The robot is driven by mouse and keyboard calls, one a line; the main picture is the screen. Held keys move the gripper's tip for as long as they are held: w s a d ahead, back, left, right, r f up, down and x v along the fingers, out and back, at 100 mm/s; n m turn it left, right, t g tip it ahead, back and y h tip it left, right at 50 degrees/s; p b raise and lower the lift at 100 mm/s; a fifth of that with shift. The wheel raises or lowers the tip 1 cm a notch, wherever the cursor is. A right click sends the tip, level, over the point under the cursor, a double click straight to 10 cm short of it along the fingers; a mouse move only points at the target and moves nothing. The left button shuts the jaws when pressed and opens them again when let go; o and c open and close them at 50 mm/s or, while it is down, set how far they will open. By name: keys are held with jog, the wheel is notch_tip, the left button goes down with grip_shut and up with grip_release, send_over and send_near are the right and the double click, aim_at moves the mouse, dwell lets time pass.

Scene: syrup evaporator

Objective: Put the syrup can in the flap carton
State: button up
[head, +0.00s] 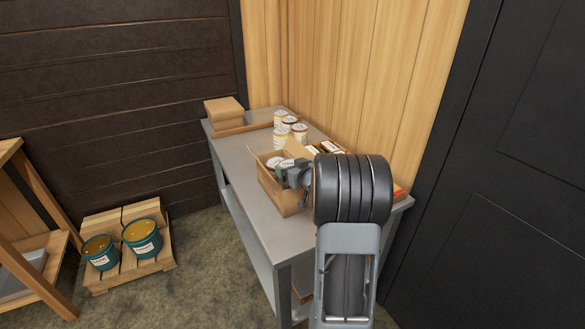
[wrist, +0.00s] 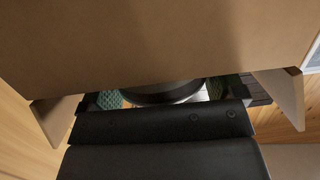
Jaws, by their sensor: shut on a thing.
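The flap carton (head: 290,202) is an open brown box with raised flaps on the grey table in the head view. My gripper (head: 293,172) is at the carton's opening, with my arm coming in from the right. A pale-lidded syrup can (head: 274,161) shows beside the gripper's tip, within the carton's opening. In the wrist view a brown cardboard panel of the carton (wrist: 160,35) fills the upper part. Below it, my gripper's green pads (wrist: 163,94) are shut on a round, dark-rimmed can (wrist: 165,93). Most of the can is hidden, so I cannot tell whether it touches the carton's floor.
Several white cans (head: 283,128) stand behind the carton on the grey table (head: 240,160). A closed brown box (head: 224,112) is at the far left end. Green buckets (head: 142,237) sit on a floor pallet. A wooden wall and dark door bound the right.

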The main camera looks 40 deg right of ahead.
jog(key=o, duration=1.6)
jog(key=shift+f, duration=0.15)
jog(key=shift+r, duration=0.25)
jog(key=shift+r+p, duration=0.55)
jog(key=v, duration=1.2)
jog(key=s+a+f+g, duration=0.1)
jog(key=s+a+g, duration=0.3)
jog(key=a, duration=0.4)
jog(key=s+a+f+g+y, duration=0.1)
jog(key=s+a+g, duration=0.3)
jog(key=a, duration=0.5)
jog(key=s+a+f+n+g, duration=0.1)
jog(key=s+a+g, duration=0.3)
jog(key=a, duration=0.4)
jog(key=shift+s+a+f+g+y, duration=0.3)
jog(key=shift+s+a+f+y, duration=0.1)
jog(key=shift+s, duration=0.25)
